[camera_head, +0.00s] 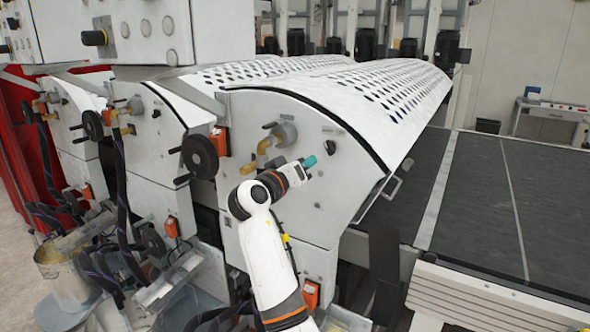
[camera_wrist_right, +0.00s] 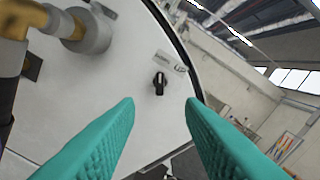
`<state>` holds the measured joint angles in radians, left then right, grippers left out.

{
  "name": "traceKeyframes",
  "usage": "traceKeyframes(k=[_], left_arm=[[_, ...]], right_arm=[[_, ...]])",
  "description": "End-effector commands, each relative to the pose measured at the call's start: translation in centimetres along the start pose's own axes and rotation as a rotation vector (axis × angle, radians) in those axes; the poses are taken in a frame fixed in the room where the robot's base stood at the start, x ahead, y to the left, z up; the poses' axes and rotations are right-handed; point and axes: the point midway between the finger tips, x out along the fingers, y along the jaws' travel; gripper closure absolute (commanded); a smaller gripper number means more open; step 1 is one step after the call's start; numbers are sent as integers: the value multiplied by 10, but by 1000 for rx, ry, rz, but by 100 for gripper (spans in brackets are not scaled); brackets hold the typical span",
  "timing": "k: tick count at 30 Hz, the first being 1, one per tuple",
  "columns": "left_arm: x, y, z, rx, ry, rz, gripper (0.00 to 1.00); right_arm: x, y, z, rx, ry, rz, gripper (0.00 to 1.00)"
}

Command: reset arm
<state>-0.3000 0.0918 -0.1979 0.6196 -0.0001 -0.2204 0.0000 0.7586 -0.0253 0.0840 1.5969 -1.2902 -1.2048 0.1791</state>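My right arm reaches up from the bottom of the head view to the white side panel (camera_head: 345,180) of the roller coater. My right gripper (camera_head: 309,162) has teal fingers and is near that panel. In the right wrist view the two teal fingers (camera_wrist_right: 160,125) stand wide apart with nothing between them. A small black knob (camera_wrist_right: 160,83) on the panel shows beyond the fingertips, with clear space around it. The knob also shows in the head view (camera_head: 330,147), just above and right of the gripper. My left gripper is not in view.
A brass valve fitting (camera_head: 265,152) and a black handwheel (camera_head: 200,157) stick out left of the right gripper. A perforated white cover (camera_head: 370,85) curves above. A dark conveyor bed (camera_head: 480,200) lies to the right. A metal bucket (camera_head: 62,270) and hoses are at lower left.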

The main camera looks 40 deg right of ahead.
Motion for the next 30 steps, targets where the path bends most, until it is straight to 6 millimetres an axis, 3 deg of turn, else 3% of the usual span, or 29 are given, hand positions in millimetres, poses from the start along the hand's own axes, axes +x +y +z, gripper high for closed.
traceKeyframes(k=[12,22,26,30], left_arm=[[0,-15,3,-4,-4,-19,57],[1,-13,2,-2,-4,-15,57],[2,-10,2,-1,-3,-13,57],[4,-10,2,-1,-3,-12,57]], right_arm=[[3,-1,0,0,0,1,65],[3,4,-3,-9,-1,10,65],[2,40,-26,-76,-10,83,65],[-6,113,-86,-208,-19,247,65]])
